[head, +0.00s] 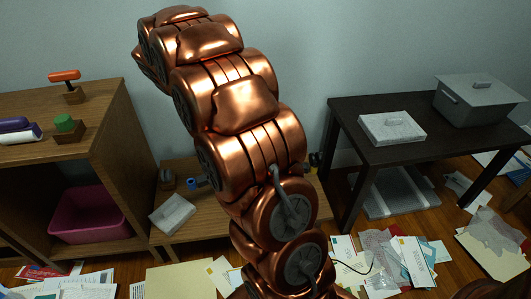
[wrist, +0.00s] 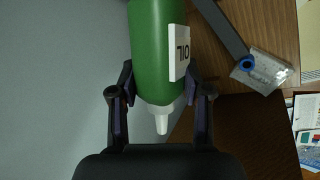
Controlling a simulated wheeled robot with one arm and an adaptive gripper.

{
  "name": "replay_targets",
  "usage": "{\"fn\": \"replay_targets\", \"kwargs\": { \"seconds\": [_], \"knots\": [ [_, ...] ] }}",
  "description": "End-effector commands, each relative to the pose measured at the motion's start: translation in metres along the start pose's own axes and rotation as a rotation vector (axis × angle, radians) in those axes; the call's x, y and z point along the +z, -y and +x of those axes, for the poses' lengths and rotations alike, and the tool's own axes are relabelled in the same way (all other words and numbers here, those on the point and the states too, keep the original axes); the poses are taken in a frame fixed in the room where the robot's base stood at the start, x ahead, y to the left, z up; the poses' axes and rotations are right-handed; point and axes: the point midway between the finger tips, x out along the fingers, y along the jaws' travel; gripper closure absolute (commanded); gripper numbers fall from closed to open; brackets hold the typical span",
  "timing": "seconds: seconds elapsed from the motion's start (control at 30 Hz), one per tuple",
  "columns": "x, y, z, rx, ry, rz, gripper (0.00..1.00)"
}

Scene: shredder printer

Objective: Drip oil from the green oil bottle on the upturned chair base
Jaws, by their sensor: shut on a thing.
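The green oil bottle (wrist: 155,45) fills the upper middle of the wrist view, with a white OIL label (wrist: 180,52) on its right side. My gripper (wrist: 160,84) is shut on the bottle, one finger on each side near its nozzle end. The white nozzle (wrist: 161,120) points toward the bottom of the wrist view. A dark grey bar (wrist: 222,30) slants over the wooden surface right of the bottle; I cannot tell whether it belongs to the upturned chair base. In the head view my copper arm hides much of the middle, and gripper and bottle do not show.
A low wooden bench (head: 215,217) holds a white item (head: 172,213) and a blue cylinder (head: 195,183). A wooden shelf (head: 110,150) with a pink bin (head: 90,215) stands left. A dark table (head: 350,115) with a grey box (head: 480,100) stands right. Papers (head: 400,262) litter the floor.

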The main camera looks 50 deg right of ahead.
Motion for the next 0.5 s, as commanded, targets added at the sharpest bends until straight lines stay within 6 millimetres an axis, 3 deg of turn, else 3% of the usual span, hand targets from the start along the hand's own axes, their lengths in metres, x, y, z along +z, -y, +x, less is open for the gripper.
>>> {"fn": "replay_targets", "kwargs": {
  "seconds": [0.03,0.1,0.5],
  "knots": [
    [0.011,0.002,0.026,0.000,-0.013,-0.011,1.00],
    [0.023,-0.002,0.047,0.000,-0.036,-0.038,1.00],
    [0.096,-0.014,0.151,-0.003,-0.168,-0.179,1.00]
  ]
}}
